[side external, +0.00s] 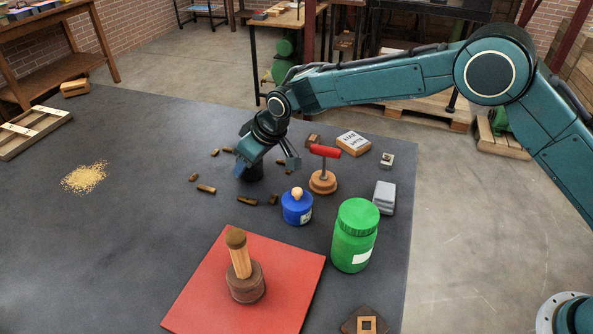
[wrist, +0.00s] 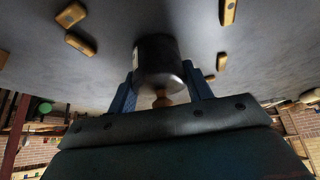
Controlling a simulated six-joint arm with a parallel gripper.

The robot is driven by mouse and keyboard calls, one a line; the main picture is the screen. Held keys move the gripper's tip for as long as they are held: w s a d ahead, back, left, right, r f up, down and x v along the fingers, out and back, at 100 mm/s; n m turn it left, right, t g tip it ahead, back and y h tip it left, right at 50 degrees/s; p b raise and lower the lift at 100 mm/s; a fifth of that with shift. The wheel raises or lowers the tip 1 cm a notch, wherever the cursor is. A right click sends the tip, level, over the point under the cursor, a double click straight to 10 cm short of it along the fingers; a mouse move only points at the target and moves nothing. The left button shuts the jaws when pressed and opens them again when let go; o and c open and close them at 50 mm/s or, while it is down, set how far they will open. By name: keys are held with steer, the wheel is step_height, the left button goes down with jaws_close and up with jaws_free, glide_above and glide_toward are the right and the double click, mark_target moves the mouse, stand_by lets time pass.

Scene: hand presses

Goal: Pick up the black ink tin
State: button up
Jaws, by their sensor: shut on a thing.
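The black ink tin (side external: 252,174) is mostly hidden behind my gripper (side external: 263,163) in the side view. In the wrist view, the tin (wrist: 157,60) is a dark cylinder with a pale label edge and a small wooden knob. My gripper (wrist: 160,82) has one blue finger on each side of the tin and is shut on it. I cannot tell whether the tin's base touches the dark mat.
Several small brown pieces (side external: 206,189) lie around the tin. A blue tin (side external: 297,208), a red-handled stamp (side external: 323,182) and a green jar (side external: 355,236) stand to the right. A red board (side external: 200,300) bears a wooden-handled stamp (side external: 244,281).

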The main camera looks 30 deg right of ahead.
steer(key=shift+r, duration=0.1)
step_height(320, 180, up, 20)
stand_by(0.8)
stand_by(0.5)
